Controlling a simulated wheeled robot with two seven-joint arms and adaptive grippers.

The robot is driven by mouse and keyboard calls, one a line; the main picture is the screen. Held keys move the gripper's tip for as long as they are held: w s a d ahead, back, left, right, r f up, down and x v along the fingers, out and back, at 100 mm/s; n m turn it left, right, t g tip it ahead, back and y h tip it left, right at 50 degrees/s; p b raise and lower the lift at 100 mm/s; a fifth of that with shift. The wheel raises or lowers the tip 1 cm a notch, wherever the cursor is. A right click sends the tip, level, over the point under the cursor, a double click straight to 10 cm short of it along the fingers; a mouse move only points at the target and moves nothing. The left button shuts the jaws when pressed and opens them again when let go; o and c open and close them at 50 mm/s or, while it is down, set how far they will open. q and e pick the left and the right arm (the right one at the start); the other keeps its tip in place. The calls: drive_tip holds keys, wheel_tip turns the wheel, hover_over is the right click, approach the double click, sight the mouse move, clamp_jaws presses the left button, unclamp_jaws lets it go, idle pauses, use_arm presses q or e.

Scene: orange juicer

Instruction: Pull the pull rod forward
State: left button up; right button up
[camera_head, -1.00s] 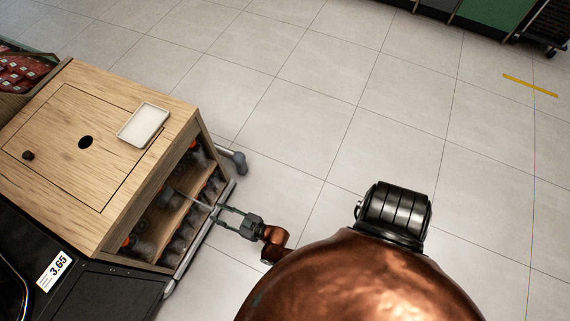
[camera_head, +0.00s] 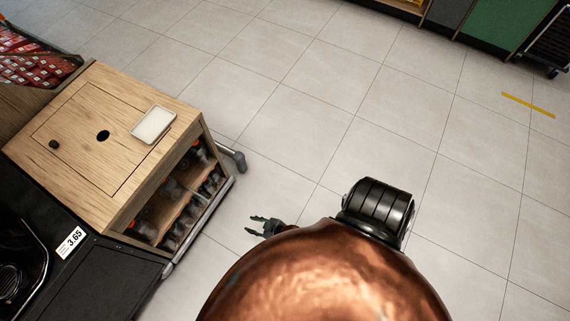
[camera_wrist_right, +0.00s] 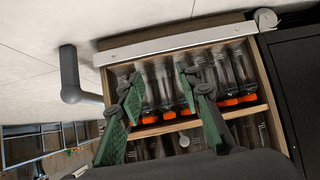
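The wooden juicer cabinet (camera_head: 112,190) stands at the left, its open front facing my right arm. A silver rail (camera_head: 203,226) runs along the low front edge, with a grey bent rod (camera_head: 237,158) at its far end. In the right wrist view the rail (camera_wrist_right: 172,44) lies across the top and the grey rod (camera_wrist_right: 70,78) hangs at the left. I cannot tell which is the pull rod. My right gripper (camera_head: 253,225) is open and apart from the rail. Its spread green-padded fingers (camera_wrist_right: 160,100) show nothing held between them. My left gripper is not in view.
Bottles with orange caps (camera_wrist_right: 160,85) stand on shelves inside the cabinet. The tiled floor to the right is clear.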

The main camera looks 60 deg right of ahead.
use_arm(q)
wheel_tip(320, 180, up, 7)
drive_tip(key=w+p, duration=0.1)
drive_tip(key=p, duration=0.4)
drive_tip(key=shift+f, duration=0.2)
use_arm(e)
drive_tip(key=s+d+f+g, duration=0.1)
drive_tip(key=s, duration=0.6)
drive_tip(key=s+d+f+g, duration=0.1)
drive_tip(key=s+d+g, duration=0.1)
drive_tip(key=s, duration=0.4)
drive_tip(key=shift+s+d+f+g, duration=0.15)
drive_tip(key=shift+s+f+g, duration=0.15)
drive_tip(key=shift+s, duration=0.05)
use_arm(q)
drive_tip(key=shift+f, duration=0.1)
